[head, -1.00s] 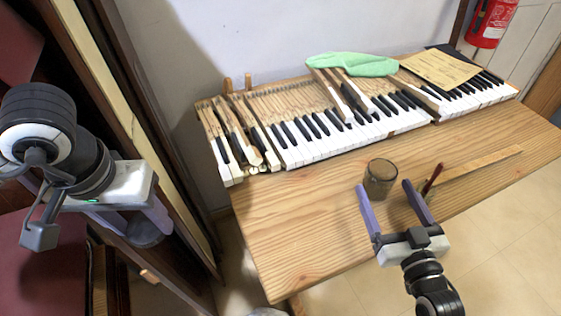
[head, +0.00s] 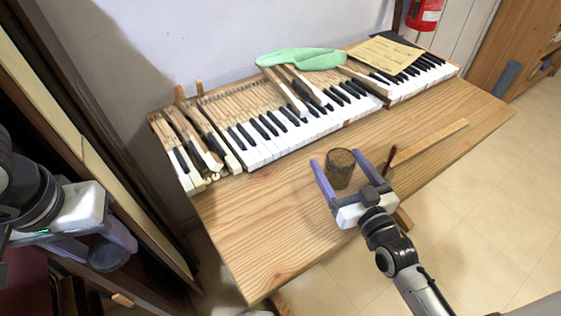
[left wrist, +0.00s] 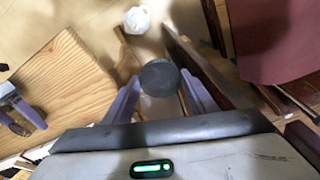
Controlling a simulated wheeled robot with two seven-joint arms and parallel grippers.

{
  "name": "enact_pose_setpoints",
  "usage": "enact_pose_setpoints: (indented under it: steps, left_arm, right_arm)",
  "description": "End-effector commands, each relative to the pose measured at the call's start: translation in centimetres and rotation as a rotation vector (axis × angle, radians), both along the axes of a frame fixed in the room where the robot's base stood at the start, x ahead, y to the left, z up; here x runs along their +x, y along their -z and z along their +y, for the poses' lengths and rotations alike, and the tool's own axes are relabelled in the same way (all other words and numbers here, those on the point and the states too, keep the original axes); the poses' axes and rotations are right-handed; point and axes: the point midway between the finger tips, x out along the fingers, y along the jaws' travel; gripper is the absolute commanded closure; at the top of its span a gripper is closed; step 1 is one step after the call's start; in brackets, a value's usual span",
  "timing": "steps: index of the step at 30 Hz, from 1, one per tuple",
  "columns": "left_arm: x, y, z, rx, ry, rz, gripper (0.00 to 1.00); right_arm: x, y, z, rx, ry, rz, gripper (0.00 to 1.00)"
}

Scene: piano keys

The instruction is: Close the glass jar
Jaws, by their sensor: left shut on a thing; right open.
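The glass jar (head: 340,170), brownish and round, stands upright on the wooden table (head: 255,235) in front of the piano keys. My right gripper (head: 336,159) is open, with one purple finger on each side of the jar; I cannot tell whether either touches it. My left gripper (head: 112,246) is off the table's left side, shut on a dark round lid (left wrist: 159,78). The lid is clear between the fingers in the left wrist view, and partly shows under the gripper in the head view (head: 110,258).
A piano keyboard (head: 300,130) with a green cloth (head: 300,59) and a paper sheet (head: 386,53) fills the table's back. A red pencil-like stick (head: 389,160) and a wooden ruler (head: 430,141) lie right of the jar. The table's front left is bare.

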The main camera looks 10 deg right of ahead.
Motion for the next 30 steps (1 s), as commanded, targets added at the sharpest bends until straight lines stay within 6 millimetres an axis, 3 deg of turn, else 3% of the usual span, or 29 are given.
enact_pose_setpoints:
  steps: [2, 12, 14, 22, 30]
  left_arm:
    - [0.0, 0.0, 0.0, 0.0, 0.0, 0.0, 0.69]
    - [0.0, 0.0, 0.0, 0.0, 0.0, 0.0, 0.69]
    - [0.0, 0.0, 0.0, 0.0, 0.0, 0.0, 0.69]
    - [0.0, -0.3, 0.0, 0.0, 0.0, 0.0, 0.69]
    - [0.0, -1.2, 0.0, 0.0, 0.0, 0.0, 0.69]
  right_arm:
    - [0.0, 0.0, 0.0, 0.0, 0.0, 0.0, 0.22]
    - [0.0, 0.0, 0.0, 0.0, 0.0, -0.001, 0.79]
    - [0.0, -0.2, 0.0, 0.0, 0.0, -0.006, 0.84]
    - [0.0, -1.4, 0.0, 0.001, 0.0, -0.01, 0.84]
    - [0.0, -6.6, 0.0, 0.001, 0.0, -0.01, 0.84]
